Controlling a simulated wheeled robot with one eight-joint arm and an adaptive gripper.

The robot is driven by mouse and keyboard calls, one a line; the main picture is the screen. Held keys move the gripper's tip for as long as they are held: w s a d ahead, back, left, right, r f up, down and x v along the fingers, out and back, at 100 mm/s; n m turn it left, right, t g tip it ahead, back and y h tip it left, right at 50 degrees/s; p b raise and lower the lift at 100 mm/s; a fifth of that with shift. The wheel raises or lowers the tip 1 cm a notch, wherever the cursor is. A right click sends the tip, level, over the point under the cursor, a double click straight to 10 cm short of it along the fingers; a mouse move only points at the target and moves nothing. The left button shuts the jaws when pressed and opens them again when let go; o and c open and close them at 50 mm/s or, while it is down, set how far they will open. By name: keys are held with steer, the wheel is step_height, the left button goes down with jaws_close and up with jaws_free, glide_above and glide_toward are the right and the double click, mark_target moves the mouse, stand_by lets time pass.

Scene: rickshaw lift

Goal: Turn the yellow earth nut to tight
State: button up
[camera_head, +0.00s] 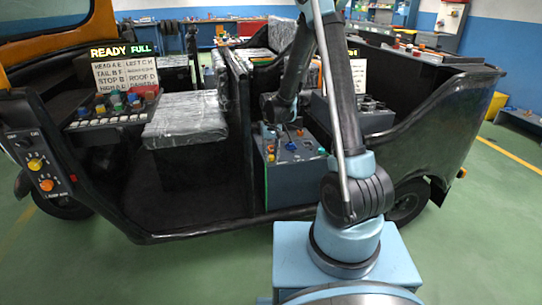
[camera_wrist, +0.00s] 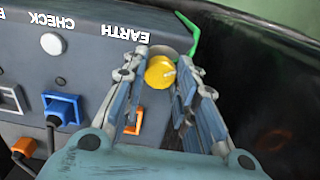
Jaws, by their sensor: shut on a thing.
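The yellow earth nut (camera_wrist: 159,72) is a round yellow knob on the grey panel, below the upside-down word EARTH in the wrist view. My gripper (camera_wrist: 161,76) is shut on the nut, with one finger on each side of it. A green wire (camera_wrist: 190,36) runs up and away just beyond the nut. In the head view my arm reaches over the grey box (camera_head: 292,172) in the rickshaw. My fingertips and the nut cannot be made out there.
A blue plug (camera_wrist: 62,108) sits in the panel near the word CHECK (camera_wrist: 58,22). An orange-framed socket (camera_wrist: 134,122) lies near the left finger. The rickshaw's dark side wall (camera_head: 436,130) stands right of the box. A wrapped seat (camera_head: 186,119) is at left.

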mark_target(271, 156)
steer(key=m, duration=0.6)
steer(key=shift+w, duration=0.1)
steer(key=shift+m, duration=0.4)
steer(key=o, duration=1.1)
step_height(271, 156, up, 12)
steer(key=shift+f, duration=0.1)
stand_by(0.4)
